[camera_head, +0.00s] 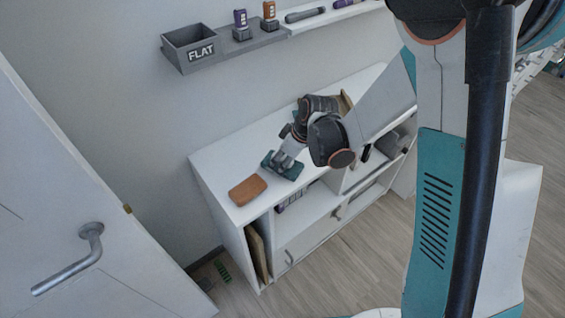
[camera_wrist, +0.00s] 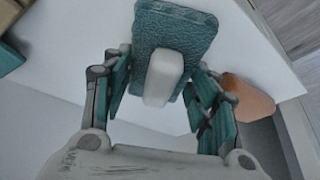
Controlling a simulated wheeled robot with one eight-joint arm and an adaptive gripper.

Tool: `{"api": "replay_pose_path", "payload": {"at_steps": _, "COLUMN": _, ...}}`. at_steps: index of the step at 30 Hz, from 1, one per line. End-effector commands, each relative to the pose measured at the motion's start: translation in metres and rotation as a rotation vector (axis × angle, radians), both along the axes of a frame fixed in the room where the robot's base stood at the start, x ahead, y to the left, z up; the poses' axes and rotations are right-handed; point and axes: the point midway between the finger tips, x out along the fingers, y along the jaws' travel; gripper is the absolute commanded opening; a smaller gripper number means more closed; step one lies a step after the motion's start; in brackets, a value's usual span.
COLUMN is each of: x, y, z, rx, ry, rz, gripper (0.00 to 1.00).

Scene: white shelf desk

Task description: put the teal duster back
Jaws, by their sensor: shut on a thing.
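The teal duster (camera_head: 284,166) is a flat teal pad at my gripper, over the top of the white shelf desk. In the wrist view the teal duster (camera_wrist: 197,32) shows its textured pad and white block handle, which lies between my fingers. My gripper (camera_head: 287,157) is shut on it; in the wrist view my gripper (camera_wrist: 160,92) has a teal-padded finger on each side. I cannot tell whether the pad touches the desk top. A brown-orange block (camera_head: 248,190) lies on the desk to the left; it also shows in the wrist view (camera_wrist: 248,97).
A grey wall shelf (camera_head: 252,45) holds a tray marked FLAT (camera_head: 190,47) at its left end, a purple item (camera_head: 240,22), an orange item (camera_head: 269,14) and a dark cylinder (camera_head: 305,15). A white door (camera_head: 75,200) stands at left. The desk's back left is clear.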

Motion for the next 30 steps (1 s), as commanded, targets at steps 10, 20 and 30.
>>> {"api": "replay_pose_path", "payload": {"at_steps": 10, "x": 0.000, "y": 0.000, "z": -0.006, "rx": 0.000, "ry": 0.000, "rz": 0.000, "gripper": 0.31}}
{"api": "replay_pose_path", "payload": {"at_steps": 20, "x": 0.000, "y": 0.000, "z": -0.007, "rx": 0.000, "ry": 0.000, "rz": 0.000, "gripper": 0.74}}
{"api": "replay_pose_path", "payload": {"at_steps": 30, "x": -0.001, "y": -0.002, "z": 0.002, "rx": 0.000, "ry": 0.000, "rz": -0.001, "gripper": 0.74}}
